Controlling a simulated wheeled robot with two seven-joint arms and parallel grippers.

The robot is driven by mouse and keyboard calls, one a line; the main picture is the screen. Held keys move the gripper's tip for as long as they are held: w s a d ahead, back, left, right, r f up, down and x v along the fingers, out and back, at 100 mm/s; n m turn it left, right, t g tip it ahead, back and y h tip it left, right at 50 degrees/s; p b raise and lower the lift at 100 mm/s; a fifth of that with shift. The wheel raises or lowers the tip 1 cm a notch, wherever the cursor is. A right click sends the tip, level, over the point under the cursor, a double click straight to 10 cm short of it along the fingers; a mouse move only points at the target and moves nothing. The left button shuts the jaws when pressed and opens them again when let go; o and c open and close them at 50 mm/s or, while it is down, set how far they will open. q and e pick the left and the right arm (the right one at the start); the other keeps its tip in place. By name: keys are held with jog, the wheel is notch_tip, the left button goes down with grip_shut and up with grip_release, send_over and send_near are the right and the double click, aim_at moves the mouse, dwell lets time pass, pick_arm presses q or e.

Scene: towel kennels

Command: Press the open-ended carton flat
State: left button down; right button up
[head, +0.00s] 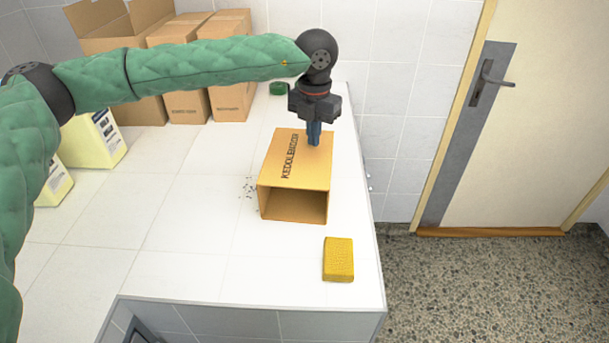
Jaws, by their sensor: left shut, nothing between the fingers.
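The open-ended carton (308,172) stands on the white tiled counter, a brown box with dark lettering on its upper face. Its near end is open and shows a hollow, dark inside, so it stands unflattened. My left gripper (314,141) comes down from above with its fingers shut and empty. The fingertips are over the far right part of the carton's top face; I cannot tell whether they touch it. My right gripper is not in view.
A yellow sponge-like block (338,260) lies near the counter's (220,270) front right corner. Yellow-and-white containers (97,137) are at left. Dark specks lie left of the carton. Walls are behind.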

aim_at(296, 147)
pick_arm(q)
jog(key=shift+f+b, duration=0.4)
jog(key=shift+f, duration=0.1)
jog(key=shift+a, duration=0.1)
jog(key=shift+a+f+b, duration=0.2)
jog(key=shift+a+b, duration=0.45)
jog(key=shift+a, duration=0.3)
jog(key=shift+a+f+b, duration=0.25)
jog(key=shift+a+b, duration=0.1)
jog(key=shift+w+a+f+b, duration=0.1)
jog(key=shift+a+f+b, duration=0.1)
jog(key=shift+a+b, duration=0.4)
jog(key=shift+a+f, duration=0.1)
jog(key=shift+f, duration=0.05)
